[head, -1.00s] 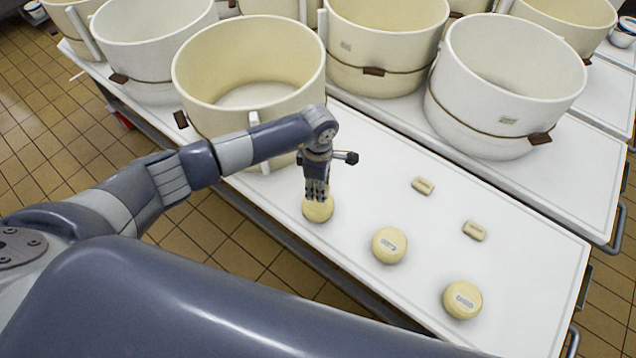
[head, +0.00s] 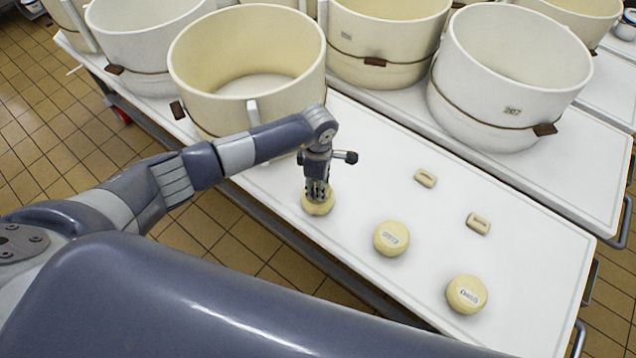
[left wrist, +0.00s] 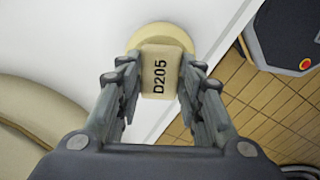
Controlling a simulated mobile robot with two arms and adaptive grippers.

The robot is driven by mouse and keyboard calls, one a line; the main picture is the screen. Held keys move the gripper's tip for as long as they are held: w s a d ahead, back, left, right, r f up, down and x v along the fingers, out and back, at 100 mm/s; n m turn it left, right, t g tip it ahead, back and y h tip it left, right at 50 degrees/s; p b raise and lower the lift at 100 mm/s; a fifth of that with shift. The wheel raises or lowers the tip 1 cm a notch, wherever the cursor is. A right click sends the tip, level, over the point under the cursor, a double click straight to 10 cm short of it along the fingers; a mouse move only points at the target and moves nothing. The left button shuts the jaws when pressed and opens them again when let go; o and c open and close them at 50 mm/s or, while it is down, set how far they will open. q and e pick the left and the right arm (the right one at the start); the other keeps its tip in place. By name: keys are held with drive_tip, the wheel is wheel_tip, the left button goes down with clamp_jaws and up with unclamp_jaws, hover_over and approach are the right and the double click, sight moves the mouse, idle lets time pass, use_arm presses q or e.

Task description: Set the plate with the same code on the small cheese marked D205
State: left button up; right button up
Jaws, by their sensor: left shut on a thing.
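My left gripper (head: 318,197) points down over the nearest-left small round cheese (head: 318,208) on the white table. In the left wrist view its fingers (left wrist: 161,92) are shut on a small pale plate (left wrist: 160,72) that reads D205. The pale yellow cheese (left wrist: 160,32) shows behind the plate there, its face mostly covered, so I cannot read a code on it. The plate is over the cheese; whether they touch, I cannot tell. My right gripper is in neither view.
Two more small cheeses with labels, a middle one (head: 391,238) and a front one (head: 466,294), stand to the right. Two loose plates (head: 425,178) (head: 478,223) lie behind them. Large vats (head: 250,70) (head: 508,80) stand at the back. The table's near edge is close.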

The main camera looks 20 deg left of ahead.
use_arm(q)
drive_tip(key=shift+f+b, duration=0.55)
drive_tip(key=shift+f, duration=0.05)
idle(0.4)
drive_tip(key=o, duration=1.1)
drive_tip(key=shift+o, duration=0.2)
